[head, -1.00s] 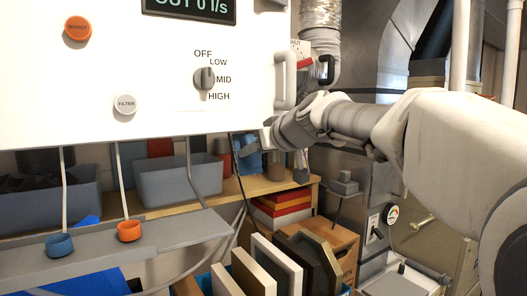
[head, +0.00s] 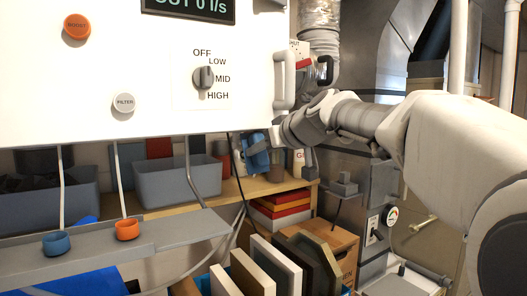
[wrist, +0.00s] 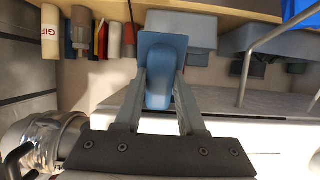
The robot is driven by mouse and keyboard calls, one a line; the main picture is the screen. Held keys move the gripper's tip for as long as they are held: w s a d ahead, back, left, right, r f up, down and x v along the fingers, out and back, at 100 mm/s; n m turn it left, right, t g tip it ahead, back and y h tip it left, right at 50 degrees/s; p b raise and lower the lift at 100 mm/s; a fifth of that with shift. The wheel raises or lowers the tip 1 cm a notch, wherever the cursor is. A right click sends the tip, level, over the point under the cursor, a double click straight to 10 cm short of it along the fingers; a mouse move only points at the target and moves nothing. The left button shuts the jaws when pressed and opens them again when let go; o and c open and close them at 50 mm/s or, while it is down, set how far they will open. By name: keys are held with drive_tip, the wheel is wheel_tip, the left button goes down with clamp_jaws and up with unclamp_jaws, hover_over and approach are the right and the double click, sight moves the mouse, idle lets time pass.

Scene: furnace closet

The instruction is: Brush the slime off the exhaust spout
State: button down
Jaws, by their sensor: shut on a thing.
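My gripper (head: 272,150) is below the right edge of the white control panel (head: 130,75), in front of a wooden shelf. It is shut on a blue tool (head: 257,156), which looks like the brush. In the wrist view the blue tool (wrist: 160,75) sits between both fingers, with a flat square end pointing away; no bristles can be made out. A silver duct (head: 320,14) runs down beside the panel, behind the arm. A shiny metal pipe (wrist: 48,140) shows at the lower left of the wrist view. I cannot tell which is the exhaust spout, and no slime is discernible.
A handle (head: 284,80) sticks out at the panel's right edge. The wooden shelf (head: 225,190) holds a grey bin (head: 175,183) and other items. A machine with a gauge (head: 391,216) stands right.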

drive_tip(key=shift+s, duration=0.1)
drive_tip(key=shift+s+a, duration=0.6)
drive_tip(key=shift+a, duration=0.3)
drive_tip(key=shift+w+d+b, duration=0.3)
drive_tip(key=shift+d, duration=0.2)
drive_tip(key=shift+w+d+b, duration=0.25)
drive_tip(key=shift+w+d, duration=0.05)
drive_tip(key=shift+d, duration=0.2)
drive_tip(key=shift+s+a, duration=0.1)
drive_tip(key=shift+s+a, duration=0.6)
drive_tip(key=shift+a, duration=0.25)
